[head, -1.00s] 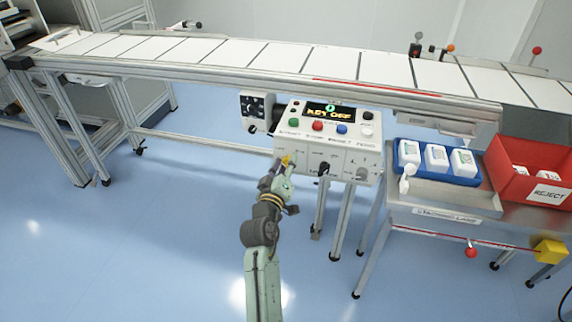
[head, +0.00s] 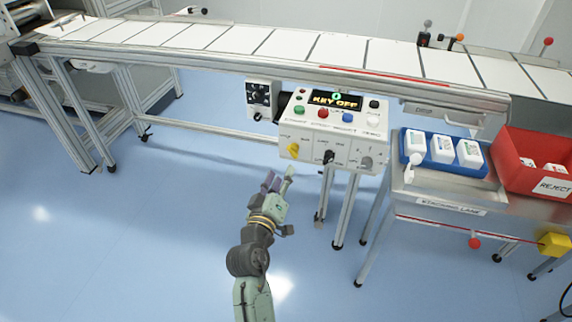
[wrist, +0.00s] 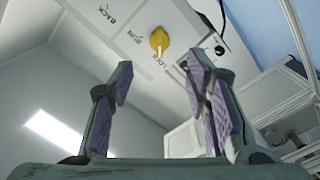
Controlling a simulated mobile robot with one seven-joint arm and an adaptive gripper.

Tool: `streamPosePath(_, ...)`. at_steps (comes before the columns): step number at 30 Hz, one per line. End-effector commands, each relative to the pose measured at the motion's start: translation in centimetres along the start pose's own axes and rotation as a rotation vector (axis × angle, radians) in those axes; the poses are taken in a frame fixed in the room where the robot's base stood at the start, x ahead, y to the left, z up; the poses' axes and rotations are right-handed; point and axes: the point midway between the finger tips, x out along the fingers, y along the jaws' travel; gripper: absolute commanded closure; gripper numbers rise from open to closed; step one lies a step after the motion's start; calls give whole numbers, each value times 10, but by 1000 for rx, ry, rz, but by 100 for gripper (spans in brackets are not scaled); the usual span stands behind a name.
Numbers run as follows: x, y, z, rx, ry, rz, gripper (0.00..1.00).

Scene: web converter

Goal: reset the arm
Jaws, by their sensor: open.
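My gripper (head: 278,181) is open and empty, in front of and below the control box (head: 332,133). In the wrist view my gripper (wrist: 162,105) shows two purple-padded fingers spread apart with nothing between them. The yellow knob (head: 293,149) sits at the left of the box's lower front face, apart from my fingers. The yellow knob also shows beyond the fingertips in the wrist view (wrist: 159,41), near printed labels such as "BACK" and "RUN". The box's display (head: 336,99) reads "KEY OFF".
A conveyor (head: 262,62) runs across the back above the box. To the right, a steel table (head: 430,193) holds a blue tray (head: 463,172) with white bottles and a red reject bin (head: 512,152). Open blue floor (head: 130,230) lies to the left.

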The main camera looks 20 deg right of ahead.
Motion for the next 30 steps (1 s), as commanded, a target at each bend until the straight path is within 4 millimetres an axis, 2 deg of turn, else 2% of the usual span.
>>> streamPosePath(3, -12, 0, 0, 0, 0, -1, 56)
streamPosePath(6, -16, 0, 0, 1, 1, 0, 56)
streamPosePath(22, -16, 0, 0, 1, 0, 0, 56)
streamPosePath(23, -16, 0, -5, 7, 11, -2, 56)
streamPosePath(26, -18, -6, -39, 54, 82, -26, 56)
streamPosePath(29, -27, -16, -99, 140, 210, -73, 56)
streamPosePath(30, -34, -19, -128, 183, 272, -97, 56)
